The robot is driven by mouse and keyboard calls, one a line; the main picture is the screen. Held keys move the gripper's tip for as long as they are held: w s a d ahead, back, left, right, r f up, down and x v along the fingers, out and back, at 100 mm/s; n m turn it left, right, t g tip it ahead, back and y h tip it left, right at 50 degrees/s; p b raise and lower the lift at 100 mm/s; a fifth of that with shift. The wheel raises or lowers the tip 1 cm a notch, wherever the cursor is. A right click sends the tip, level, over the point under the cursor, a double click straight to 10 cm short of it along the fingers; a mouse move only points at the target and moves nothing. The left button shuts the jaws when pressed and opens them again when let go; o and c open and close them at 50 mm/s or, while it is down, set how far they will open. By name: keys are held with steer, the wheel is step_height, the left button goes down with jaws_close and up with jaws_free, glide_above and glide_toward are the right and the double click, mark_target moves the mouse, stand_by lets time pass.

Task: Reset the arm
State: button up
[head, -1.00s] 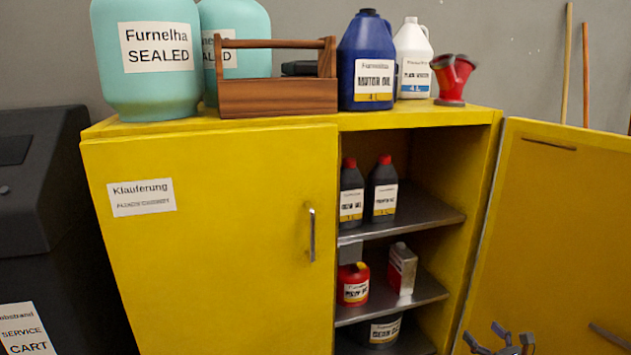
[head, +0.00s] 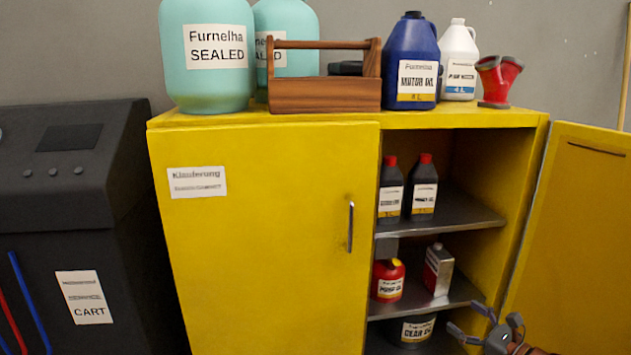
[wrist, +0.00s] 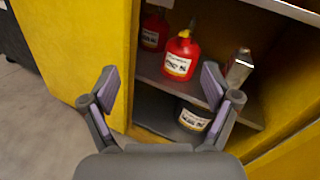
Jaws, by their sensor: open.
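My gripper (head: 494,332) shows at the lower right of the head view, in front of the open side of the yellow cabinet (head: 262,250). In the wrist view my gripper (wrist: 158,88) has its two fingers spread wide with nothing between them. Beyond the fingers are the cabinet's lower shelves, with a red oil can (wrist: 181,55) and a dark gear oil container (wrist: 194,118). The fingers look apart from these things. The rest of my arm is mostly out of the head view.
The cabinet's right door (head: 580,230) stands open; the left door is shut. Dark bottles (head: 424,188) stand on the upper shelf. Teal tanks (head: 206,80), a wooden tool carrier (head: 325,95) and jugs (head: 411,70) are on top. A dark cart (head: 75,200) stands left. Bare floor (wrist: 38,130) shows left.

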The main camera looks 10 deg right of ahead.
steer(key=s+a+r+n+g+y, duration=0.1)
steer(key=a+r+n+g+y, duration=0.15)
steer(key=a+n, duration=0.45)
steer(key=s+a+r+n+g+y, duration=0.2)
steer(key=a+g, duration=0.2)
steer(key=a, duration=0.8)
steer(key=s+a+r+n+g+y, duration=0.1)
steer(key=a+r+n+g+y, duration=0.25)
steer(key=a, duration=0.55)
steer(key=s+a+f+n+g+h, duration=0.1)
steer(key=s+a+n+g+h, duration=0.4)
steer(key=s, duration=0.4)
steer(key=s+a+f+n+g+h, duration=0.2)
steer(key=s+a+n+g, duration=0.3)
steer(key=s, duration=0.4)
steer(key=s+d+n+h, duration=0.7)
steer(key=s+d+h, duration=0.1)
steer(key=s+d, duration=0.15)
step_height(320, 180, up, 26)
steer(key=s+t+p, duration=0.1)
steer(key=s+p, duration=0.1)
steer(key=p, duration=2.2)
steer(key=shift+a+f+t, duration=0.2)
steer(key=shift+a+t, duration=0.05)
steer(key=shift+t, duration=0.05)
